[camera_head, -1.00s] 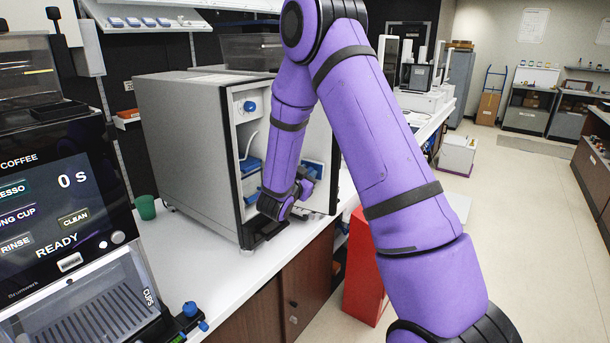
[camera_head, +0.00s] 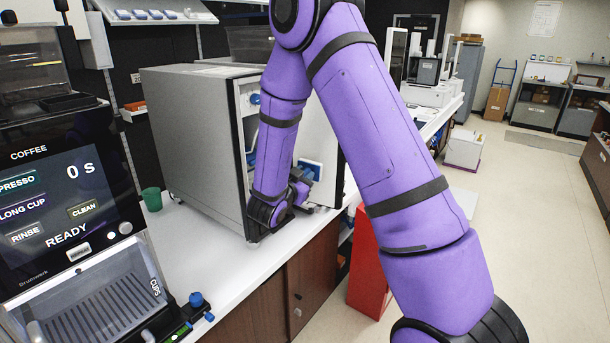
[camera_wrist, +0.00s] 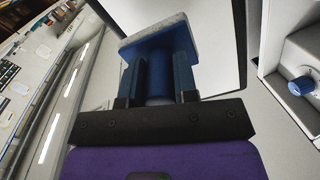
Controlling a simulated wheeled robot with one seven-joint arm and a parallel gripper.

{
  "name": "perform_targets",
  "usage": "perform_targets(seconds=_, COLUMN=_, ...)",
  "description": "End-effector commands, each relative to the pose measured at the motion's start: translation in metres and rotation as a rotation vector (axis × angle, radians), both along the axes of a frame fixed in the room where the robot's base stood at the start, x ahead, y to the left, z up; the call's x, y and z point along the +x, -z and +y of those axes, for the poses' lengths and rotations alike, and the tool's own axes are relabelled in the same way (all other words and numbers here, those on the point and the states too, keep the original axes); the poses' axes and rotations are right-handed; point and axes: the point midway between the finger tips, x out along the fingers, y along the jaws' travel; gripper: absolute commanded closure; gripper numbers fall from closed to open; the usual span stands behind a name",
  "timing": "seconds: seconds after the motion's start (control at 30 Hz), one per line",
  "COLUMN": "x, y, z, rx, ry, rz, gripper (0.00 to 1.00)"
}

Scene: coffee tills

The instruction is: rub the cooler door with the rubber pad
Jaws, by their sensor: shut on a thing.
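My gripper (camera_wrist: 158,75) is shut on the blue stem of the rubber pad (camera_wrist: 153,38) in the wrist view. The pad is a flat blue block with a pale grey, speckled face turned away from my gripper. Beyond it is a pale panel with a dark edge (camera_wrist: 215,35), which looks like the cooler door. I cannot tell whether the pad touches it. In the head view the grey cooler (camera_head: 195,130) stands on the counter, its front partly hidden by my purple arm.
A coffee machine (camera_head: 65,215) stands at the near left of the white counter (camera_head: 190,240), with a green cup (camera_head: 152,199) behind it. A red box (camera_head: 369,270) stands on the floor beside the counter. A blue knob (camera_wrist: 302,85) shows at the right in the wrist view.

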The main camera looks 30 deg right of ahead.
Motion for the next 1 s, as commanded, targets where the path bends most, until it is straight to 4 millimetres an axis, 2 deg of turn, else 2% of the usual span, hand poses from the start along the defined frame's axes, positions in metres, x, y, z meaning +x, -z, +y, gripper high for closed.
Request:
perform_targets(seconds=0.27, x=-0.001, y=0.0, z=0.002, rx=0.0, ry=0.0, rz=0.0, gripper=0.92)
perform_targets(seconds=0.67, x=-0.014, y=0.0, z=0.025, rx=0.001, ry=-0.001, rz=0.0, gripper=0.92)
perform_targets(seconds=1.0, x=-0.015, y=0.0, z=0.026, rx=0.0, ry=0.0, rz=0.0, gripper=0.92)
